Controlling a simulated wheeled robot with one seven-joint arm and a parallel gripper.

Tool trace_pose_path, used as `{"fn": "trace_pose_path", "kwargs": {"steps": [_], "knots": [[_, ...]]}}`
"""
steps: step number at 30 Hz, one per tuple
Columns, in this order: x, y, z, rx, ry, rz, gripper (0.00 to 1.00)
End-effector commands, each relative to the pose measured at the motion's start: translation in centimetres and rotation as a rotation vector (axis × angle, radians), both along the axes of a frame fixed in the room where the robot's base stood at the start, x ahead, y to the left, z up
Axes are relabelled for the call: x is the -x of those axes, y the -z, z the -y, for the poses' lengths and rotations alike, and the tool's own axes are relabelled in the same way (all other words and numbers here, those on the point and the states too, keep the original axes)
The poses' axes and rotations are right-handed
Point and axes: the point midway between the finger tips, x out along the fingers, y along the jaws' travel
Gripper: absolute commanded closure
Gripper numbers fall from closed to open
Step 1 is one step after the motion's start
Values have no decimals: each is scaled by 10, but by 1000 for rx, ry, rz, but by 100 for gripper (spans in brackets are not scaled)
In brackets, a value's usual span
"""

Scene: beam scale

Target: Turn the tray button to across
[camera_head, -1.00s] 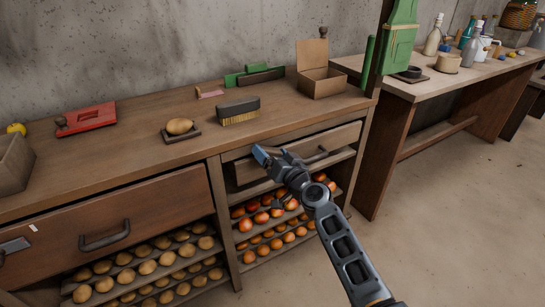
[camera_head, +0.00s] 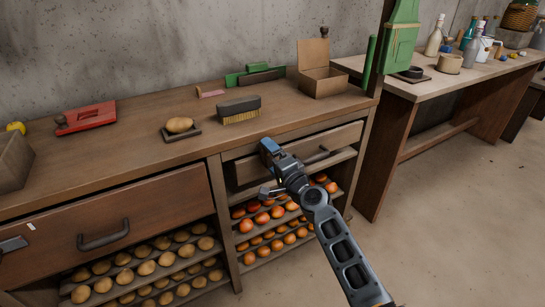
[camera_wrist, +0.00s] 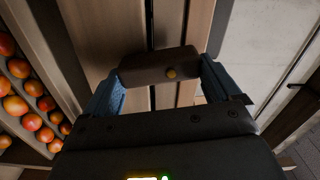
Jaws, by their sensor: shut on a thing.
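In the head view my gripper (camera_head: 270,148) is at the right-hand part of the bench front, by the drawer with a dark handle (camera_head: 317,156). The button is hidden there behind my gripper.
Shelves of red-orange fruit (camera_head: 263,217) lie below my gripper. A brush (camera_head: 240,107), a potato (camera_head: 179,125) and an open box (camera_head: 322,85) stand on the bench top. Open floor (camera_head: 450,230) lies to the right.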

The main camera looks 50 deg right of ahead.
Motion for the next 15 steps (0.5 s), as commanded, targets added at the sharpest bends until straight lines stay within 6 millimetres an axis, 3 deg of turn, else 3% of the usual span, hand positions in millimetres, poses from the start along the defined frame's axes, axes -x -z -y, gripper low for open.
{"fn": "trace_pose_path", "kwargs": {"steps": [15], "knots": [[-2, -2, -1, -188, 3, 61, 40]]}}
